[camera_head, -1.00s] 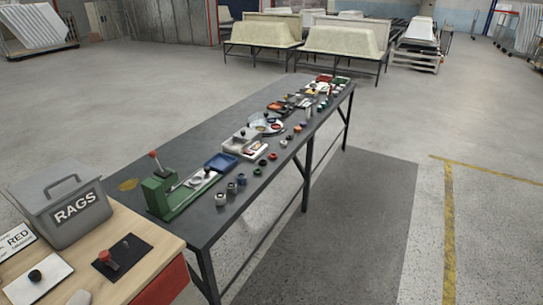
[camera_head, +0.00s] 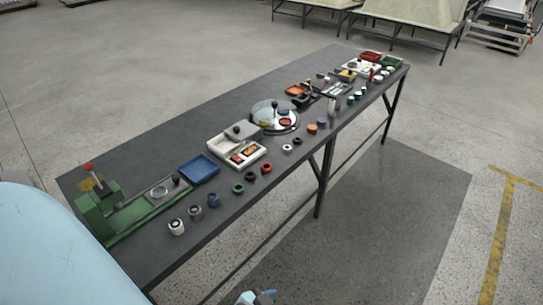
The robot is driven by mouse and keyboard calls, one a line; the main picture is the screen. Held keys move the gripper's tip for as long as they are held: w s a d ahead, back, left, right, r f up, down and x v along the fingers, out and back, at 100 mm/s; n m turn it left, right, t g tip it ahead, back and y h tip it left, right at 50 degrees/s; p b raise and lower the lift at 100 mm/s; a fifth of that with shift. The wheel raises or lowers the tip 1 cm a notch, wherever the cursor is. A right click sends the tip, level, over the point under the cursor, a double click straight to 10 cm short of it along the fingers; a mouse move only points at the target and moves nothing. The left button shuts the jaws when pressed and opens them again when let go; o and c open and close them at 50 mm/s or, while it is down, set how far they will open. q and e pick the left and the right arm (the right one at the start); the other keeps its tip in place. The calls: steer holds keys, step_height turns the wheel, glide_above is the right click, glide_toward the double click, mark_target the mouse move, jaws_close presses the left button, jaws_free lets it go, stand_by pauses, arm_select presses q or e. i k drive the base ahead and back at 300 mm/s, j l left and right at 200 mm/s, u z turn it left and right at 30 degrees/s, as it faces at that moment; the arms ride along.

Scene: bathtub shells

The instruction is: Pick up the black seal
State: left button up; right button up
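Small rings lie in a row along the near edge of the long dark table (camera_head: 150,258). One dark ring (camera_head: 251,176) lies between a green ring (camera_head: 238,189) and a red ring (camera_head: 266,168). Another dark ring (camera_head: 297,141) lies beside a white ring (camera_head: 287,148). Both look black at this size; I cannot tell which is the black seal. A large light blue part of mine fills the lower left, and a small blue and grey part of mine shows at the bottom edge. No gripper fingers show.
A green press with a red knob (camera_head: 88,166) stands at the table's left end. Along the table are a blue tray (camera_head: 185,178), a white tray (camera_head: 262,152) and a round silver dish (camera_head: 257,108). Floor (camera_head: 420,190) in front is clear. Tub moulds on stands are behind.

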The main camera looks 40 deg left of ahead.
mark_target(252, 179)
steer(key=i, duration=1.65)
steer(key=i+u, duration=0.15)
steer(key=u, duration=0.3)
steer(key=i+l+u, duration=0.1)
steer(key=u, duration=0.35)
steer(key=i+l+u, duration=0.15)
steer(key=u, duration=0.35)
steer(key=i+u, duration=0.1)
steer(key=u, duration=2.45)
